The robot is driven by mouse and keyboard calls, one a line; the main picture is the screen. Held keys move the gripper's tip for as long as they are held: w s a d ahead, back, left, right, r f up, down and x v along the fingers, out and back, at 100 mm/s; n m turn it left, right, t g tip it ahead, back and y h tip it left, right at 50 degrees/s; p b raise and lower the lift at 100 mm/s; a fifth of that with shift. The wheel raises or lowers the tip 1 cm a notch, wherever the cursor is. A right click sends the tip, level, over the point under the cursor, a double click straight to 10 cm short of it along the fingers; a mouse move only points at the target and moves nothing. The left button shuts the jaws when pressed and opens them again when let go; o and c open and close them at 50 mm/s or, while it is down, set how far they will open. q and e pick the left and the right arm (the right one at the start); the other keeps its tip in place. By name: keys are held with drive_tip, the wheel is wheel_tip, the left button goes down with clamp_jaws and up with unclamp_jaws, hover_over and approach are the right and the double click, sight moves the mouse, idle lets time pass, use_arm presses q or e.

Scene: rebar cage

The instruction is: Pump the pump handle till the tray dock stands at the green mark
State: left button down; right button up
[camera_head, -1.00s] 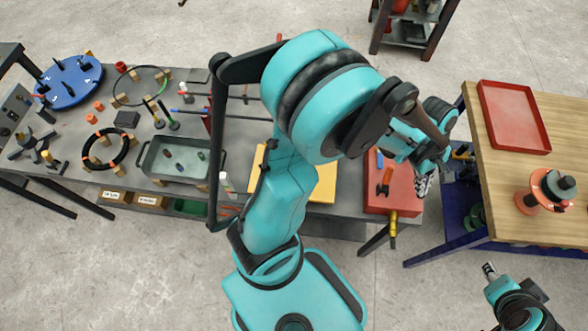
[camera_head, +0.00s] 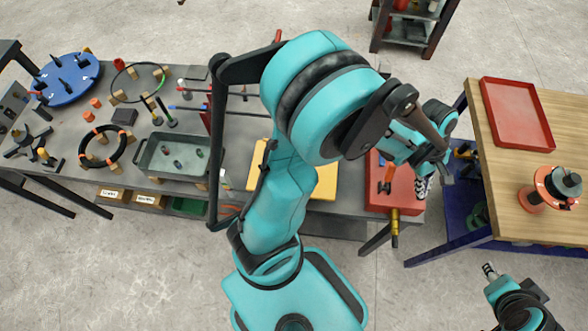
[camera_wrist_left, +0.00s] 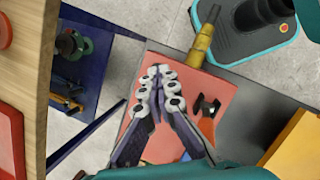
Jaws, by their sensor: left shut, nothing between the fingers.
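My left gripper (camera_head: 424,188) is at the right end of the long grey table, beside and partly over a red board (camera_head: 394,195). In the left wrist view its fingers (camera_wrist_left: 160,92) are closed together and empty, in front of the red board (camera_wrist_left: 222,95). A yellow rod-like grip (camera_head: 395,230) sticks out past the board's front edge; it also shows in the left wrist view (camera_wrist_left: 203,45). I cannot tell whether it is the pump handle. I cannot make out the tray dock or a green mark. My right gripper (camera_head: 488,269) is low at the right, its fingers too small to judge.
Orange-handled pliers (camera_head: 388,178) lie on the red board. A wooden-topped table (camera_head: 500,130) with a red tray (camera_head: 516,115) and an orange-and-black spool (camera_head: 550,190) stands right. A grey tray (camera_head: 172,155) and a blue disc (camera_head: 66,80) are left.

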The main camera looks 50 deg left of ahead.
use_arm(q)
drive_tip(key=shift+f, duration=0.35)
drive_tip(key=shift+s+f+b, duration=0.1)
drive_tip(key=shift+f+b, duration=0.35)
drive_tip(key=shift+b, duration=0.05)
wheel_tip(320, 180, up, 9)
drive_tip(key=w+a+p, duration=0.2)
drive_tip(key=p, duration=0.4)
drive_tip(key=shift+w, duration=0.15)
drive_tip(key=shift+f, duration=0.1)
idle(0.6)
drive_tip(key=shift+s+d+f+b, duration=0.1)
drive_tip(key=shift+s+f+b, duration=0.1)
drive_tip(key=shift+f, duration=0.15)
drive_tip(key=shift+s+d+f+b, duration=0.1)
drive_tip(key=shift+f+b, duration=0.1)
drive_tip(key=shift+f, duration=0.1)
